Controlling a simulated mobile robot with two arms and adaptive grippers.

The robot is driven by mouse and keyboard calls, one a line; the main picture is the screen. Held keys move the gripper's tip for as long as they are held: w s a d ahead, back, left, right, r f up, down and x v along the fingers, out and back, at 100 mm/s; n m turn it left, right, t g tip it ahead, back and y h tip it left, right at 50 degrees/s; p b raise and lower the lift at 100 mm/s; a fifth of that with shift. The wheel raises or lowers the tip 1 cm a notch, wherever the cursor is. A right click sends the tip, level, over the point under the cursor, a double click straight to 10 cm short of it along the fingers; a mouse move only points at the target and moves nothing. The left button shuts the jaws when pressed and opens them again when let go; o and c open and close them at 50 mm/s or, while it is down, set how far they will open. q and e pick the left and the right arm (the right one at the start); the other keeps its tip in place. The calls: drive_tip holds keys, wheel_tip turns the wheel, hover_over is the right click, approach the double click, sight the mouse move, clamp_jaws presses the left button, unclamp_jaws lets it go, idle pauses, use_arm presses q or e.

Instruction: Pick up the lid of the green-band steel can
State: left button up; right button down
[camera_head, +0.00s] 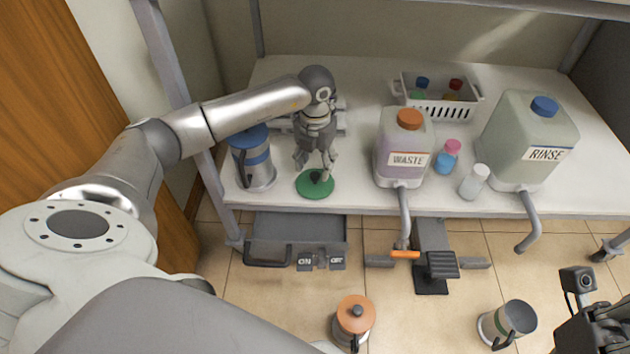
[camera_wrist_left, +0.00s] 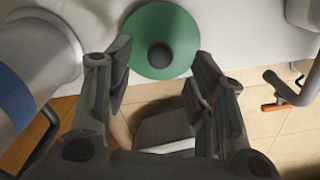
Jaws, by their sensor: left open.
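The green lid (camera_head: 315,190) with a dark knob lies flat on the white bench near its front edge. My left gripper (camera_head: 315,164) is open above the lid and points down. In the left wrist view the fingers (camera_wrist_left: 163,62) are spread, with the lid (camera_wrist_left: 160,25) ahead and its knob (camera_wrist_left: 160,56) between the fingertips' lines. The fingers look apart from the knob. The steel can with a green band (camera_head: 507,323) stands lidless at the lower right, away from the bench. My right gripper (camera_head: 606,328) is partly cut off at the lower right.
A blue-lidded can (camera_head: 253,160) stands close left of my left gripper. The waste jug (camera_head: 401,150), small bottles, a white basket (camera_head: 437,104) and the rinse jug (camera_head: 525,140) stand to the right. An orange-lidded can (camera_head: 353,322) is low in front.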

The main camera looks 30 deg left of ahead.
sight(315, 175)
use_arm(q)
drive_tip(key=shift+f+b, duration=1.3)
drive_tip(key=shift+f, duration=1.1)
drive_tip(key=c, duration=1)
